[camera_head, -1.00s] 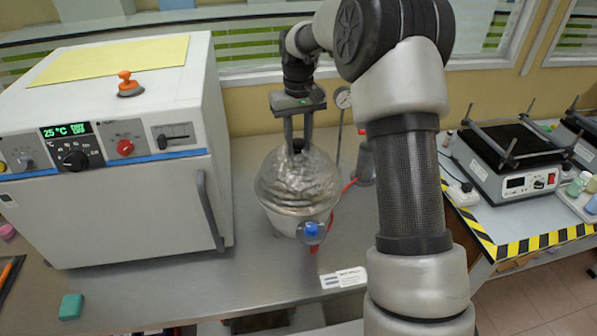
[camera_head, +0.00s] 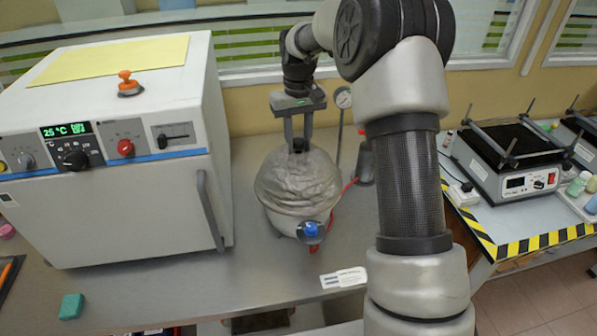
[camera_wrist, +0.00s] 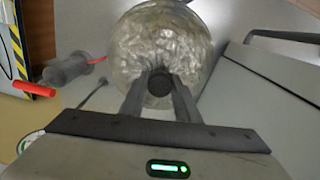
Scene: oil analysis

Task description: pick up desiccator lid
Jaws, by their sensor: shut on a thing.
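The desiccator lid (camera_head: 300,180) is a domed, glassy grey cover with a dark knob on top. It sits on or very close over the desiccator base (camera_head: 290,226) on the grey bench; I cannot tell whether there is a gap. A blue-capped valve (camera_head: 311,230) is at the front. My gripper (camera_head: 298,147) points down from above, its two fingers shut on the lid's knob. In the wrist view my gripper (camera_wrist: 160,90) holds the dark knob between its fingertips, with the lid (camera_wrist: 150,40) beyond. The base is mostly hidden under the lid.
A white oven (camera_head: 120,150) stands close on the left. A red hose (camera_head: 347,188) and a gauge (camera_head: 343,98) are right and behind. A sample label card (camera_head: 343,278) and a teal block (camera_head: 71,307) lie at the bench front. A hotplate device (camera_head: 512,158) is on the right table.

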